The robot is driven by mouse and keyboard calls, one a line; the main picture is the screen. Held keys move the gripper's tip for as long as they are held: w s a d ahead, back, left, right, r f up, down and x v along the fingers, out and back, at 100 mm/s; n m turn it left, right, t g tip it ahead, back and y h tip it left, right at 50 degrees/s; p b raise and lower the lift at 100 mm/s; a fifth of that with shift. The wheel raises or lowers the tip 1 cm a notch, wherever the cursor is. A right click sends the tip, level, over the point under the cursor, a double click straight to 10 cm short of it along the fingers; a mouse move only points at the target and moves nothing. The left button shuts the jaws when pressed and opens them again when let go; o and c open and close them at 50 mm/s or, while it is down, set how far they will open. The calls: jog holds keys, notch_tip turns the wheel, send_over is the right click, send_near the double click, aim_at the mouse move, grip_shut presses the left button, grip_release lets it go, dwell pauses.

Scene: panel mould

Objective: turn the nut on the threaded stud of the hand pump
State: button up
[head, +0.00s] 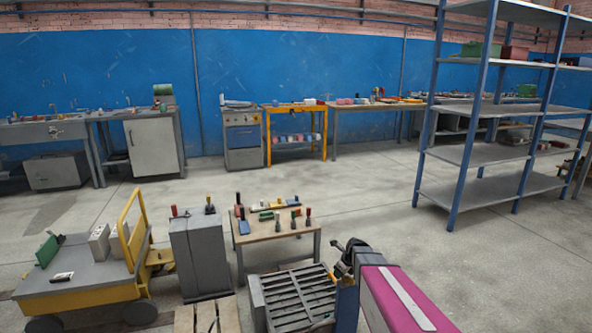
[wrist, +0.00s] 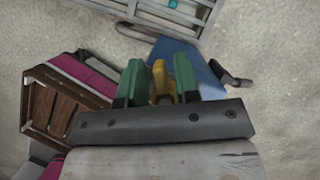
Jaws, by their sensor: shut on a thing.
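In the wrist view, my gripper (wrist: 160,72) shows its two green fingers on either side of a yellow part (wrist: 160,85), apparently the nut. The fingers are shut on it. A blue body (wrist: 205,75), apparently the hand pump, lies behind the fingers, with a dark lever-like piece (wrist: 237,80) at its right. The threaded stud cannot be made out. In the head view, a blue surface (head: 347,308) shows low at the centre right, perhaps the same pump. My gripper's fingers cannot be made out there.
In the head view, a grey slatted rack (head: 300,300) stands left of the blue surface. A small table (head: 270,225) with several tools, a grey cabinet (head: 200,255) and a yellow cart (head: 75,303) stand nearby. A tall shelf (head: 470,155) stands at the right. The floor between is clear.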

jog(key=shift+w+d+m+h, duration=0.2)
jog(key=shift+m+h, duration=0.2)
jog(key=shift+m, duration=0.6)
jog(key=shift+w+d+m+t+h, duration=0.1)
jog(key=shift+d+m+t+h, duration=0.15)
jog(key=shift+m, duration=0.6)
jog(key=shift+w+d+m+t+h, duration=0.15)
jog(key=shift+m+t+h, duration=0.15)
jog(key=shift+m, duration=0.55)
grip_shut()
jog(key=shift+s, duration=0.1)
jog(key=o, duration=0.7)
grip_release()
jog(key=shift+o, duration=0.2)
